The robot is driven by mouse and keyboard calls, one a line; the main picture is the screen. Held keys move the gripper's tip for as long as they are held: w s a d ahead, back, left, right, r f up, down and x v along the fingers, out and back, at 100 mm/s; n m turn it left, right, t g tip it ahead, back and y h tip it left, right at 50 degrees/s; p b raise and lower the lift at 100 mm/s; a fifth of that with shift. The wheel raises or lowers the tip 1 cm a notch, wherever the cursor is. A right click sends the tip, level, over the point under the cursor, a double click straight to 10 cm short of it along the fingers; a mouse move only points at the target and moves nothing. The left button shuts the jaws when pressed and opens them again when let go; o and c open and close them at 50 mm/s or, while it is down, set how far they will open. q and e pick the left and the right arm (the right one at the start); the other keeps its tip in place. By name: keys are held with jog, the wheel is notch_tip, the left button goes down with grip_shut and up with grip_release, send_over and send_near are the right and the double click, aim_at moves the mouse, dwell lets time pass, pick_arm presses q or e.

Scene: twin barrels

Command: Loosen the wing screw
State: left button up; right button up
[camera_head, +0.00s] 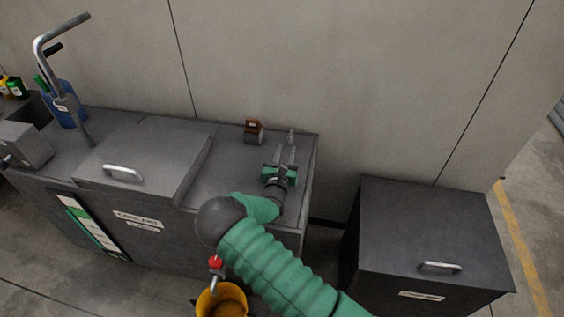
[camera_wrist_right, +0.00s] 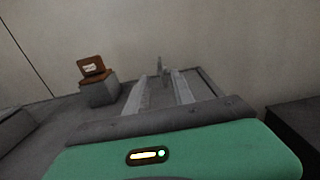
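The wing screw appears to be the small grey upright piece (camera_head: 291,135) at the back right of the grey cabinet top. It also shows in the wrist view (camera_wrist_right: 158,66), just beyond the fingertips and roughly between them; its shape is too small to make out. My right gripper (camera_head: 287,154) reaches over the cabinet top towards it, with two grey fingers apart and nothing between them. The fingers also show in the wrist view (camera_wrist_right: 159,84). I cannot tell whether a finger touches the grey piece. My left gripper is not in view.
A grey block with a brown tag (camera_head: 254,131) stands left of the fingers. A closed lid (camera_head: 145,158) with a handle covers the cabinet's middle. A tall bent pipe (camera_head: 60,75) and a blue container stand at the left. A second dark box (camera_head: 425,220) is at the right.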

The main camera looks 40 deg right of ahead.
jog(key=v, duration=0.7)
jog(key=shift+s+a+p, duration=0.25)
jog(key=shift+a+p, duration=0.05)
jog(key=shift+p, duration=0.1)
